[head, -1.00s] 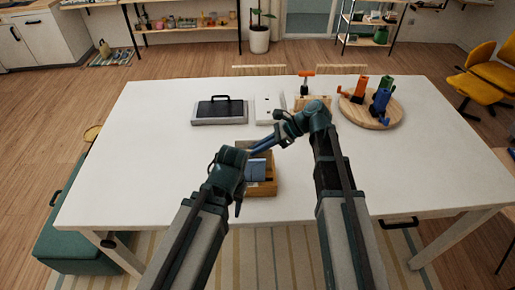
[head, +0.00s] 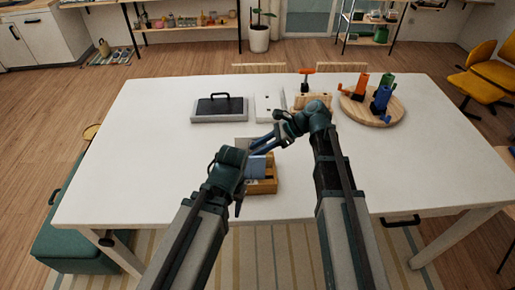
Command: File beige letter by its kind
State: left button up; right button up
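A wooden box (head: 264,186) stands near the front middle of the white table, with a flat blue piece (head: 256,167) in or over it. My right gripper (head: 258,145) reaches left and down just above the box's back part. Its fingers are small here, and I cannot tell whether they hold anything. A pale grey patch (head: 242,144) shows beside the fingertips; I cannot tell what it is. My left gripper (head: 238,196) is at the box's left side, its fingers mostly hidden by its own arm. I cannot make out a beige letter.
On the white table (head: 150,160), a dark-topped tray with a handle (head: 218,108), a white panel (head: 268,104) and a wooden block (head: 312,101) stand behind. A round board (head: 372,117) with coloured holders is at back right.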

jog(key=shift+o, duration=0.3)
pick_arm(q)
jog(key=shift+r+p, duration=0.25)
jog(key=shift+p, duration=0.05)
pick_arm(e)
jog(key=shift+d+r, duration=0.2)
jog(key=shift+r, duration=0.1)
pick_arm(q)
notch_tip(320, 180, up, 8)
jog(key=p, duration=0.8)
pick_arm(e)
jog(key=v, duration=1.3)
jog(key=shift+d, duration=0.1)
